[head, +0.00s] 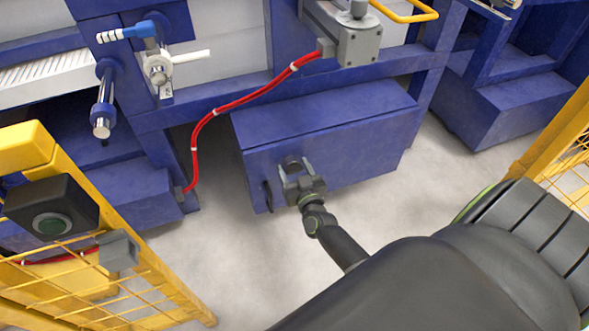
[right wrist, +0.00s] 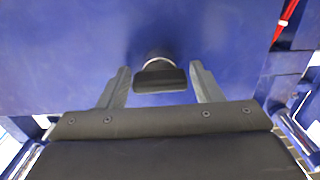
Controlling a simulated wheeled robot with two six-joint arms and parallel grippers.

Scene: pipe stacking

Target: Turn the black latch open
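The black latch (right wrist: 160,76) is a dark knob with a pale ring behind it on the blue cabinet front. My right gripper (head: 296,176) is at the latch. In the right wrist view my right gripper (right wrist: 160,84) is open, with one grey finger on each side of the latch and a gap on both sides. Whether the fingertips reach past the latch is hard to tell. My left gripper is not in view.
The blue cabinet (head: 350,155) has a black handle (head: 267,197) at its left edge. A red hose (head: 218,109) runs left of it. A yellow fence with a button box (head: 52,206) stands at left. Grey floor is free before the cabinet.

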